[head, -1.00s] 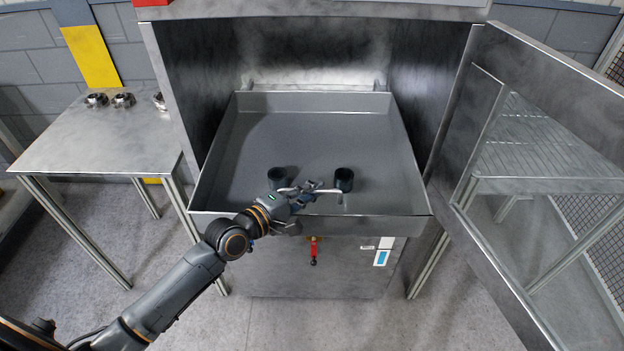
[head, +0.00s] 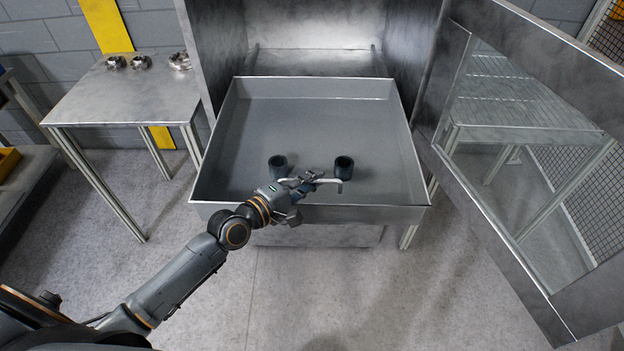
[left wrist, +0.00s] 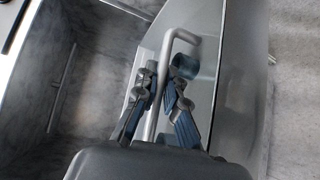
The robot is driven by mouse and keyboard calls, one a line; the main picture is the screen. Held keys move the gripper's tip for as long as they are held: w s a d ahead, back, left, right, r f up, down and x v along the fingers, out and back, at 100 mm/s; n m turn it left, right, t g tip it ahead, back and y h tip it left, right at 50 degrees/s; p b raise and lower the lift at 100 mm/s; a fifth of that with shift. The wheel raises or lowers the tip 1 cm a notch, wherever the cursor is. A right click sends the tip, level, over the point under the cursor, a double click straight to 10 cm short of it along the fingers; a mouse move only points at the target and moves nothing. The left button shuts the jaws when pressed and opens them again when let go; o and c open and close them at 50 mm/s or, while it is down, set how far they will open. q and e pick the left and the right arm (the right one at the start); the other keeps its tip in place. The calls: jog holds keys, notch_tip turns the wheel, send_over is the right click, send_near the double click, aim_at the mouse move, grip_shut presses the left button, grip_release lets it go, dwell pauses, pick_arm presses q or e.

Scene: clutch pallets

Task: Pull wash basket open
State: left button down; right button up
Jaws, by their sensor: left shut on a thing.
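The wash basket (head: 310,213) is a wide, shallow grey metal tray that stands out from the front of the washer cabinet. A bent metal handle (head: 328,181) shows at its front side. My left gripper (head: 308,181) is shut on this handle. In the left wrist view the handle (left wrist: 185,37) runs between the fingers of my left gripper (left wrist: 163,88). Two dark cylindrical parts (head: 344,167) (head: 278,166) sit in the basket near its front. My right gripper is not in view.
The cabinet's door (head: 560,110) stands open at the right. A metal table (head: 125,95) with several small metal parts (head: 141,62) stands at the left. The floor (head: 330,290) in front of the basket is clear.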

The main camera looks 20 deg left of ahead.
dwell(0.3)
pick_arm(q)
jog(key=c, duration=1.4)
grip_release()
jog(key=v, duration=1.2)
